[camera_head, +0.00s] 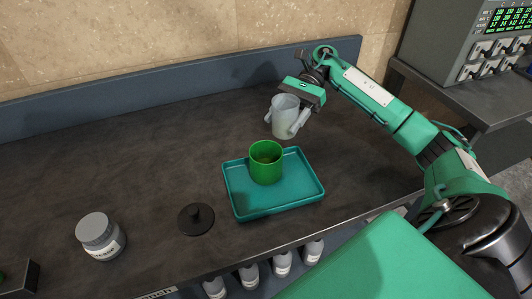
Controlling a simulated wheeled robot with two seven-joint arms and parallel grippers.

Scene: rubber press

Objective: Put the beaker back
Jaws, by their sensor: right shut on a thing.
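A translucent pale beaker (285,112) is held in my right gripper (286,122), which is shut on it. The beaker is just beyond the tray, close behind a green cup. It looks nearly upright; I cannot tell whether its base touches the bench. The green cup (266,162) stands upright on the teal tray (241,205), with something brownish inside. My left gripper is not in view.
A grey-lidded jar (101,237) stands farther left. Several bottles (249,275) sit below the bench's front edge. A control box (470,45) is at the upper right. The bench's left middle is clear.

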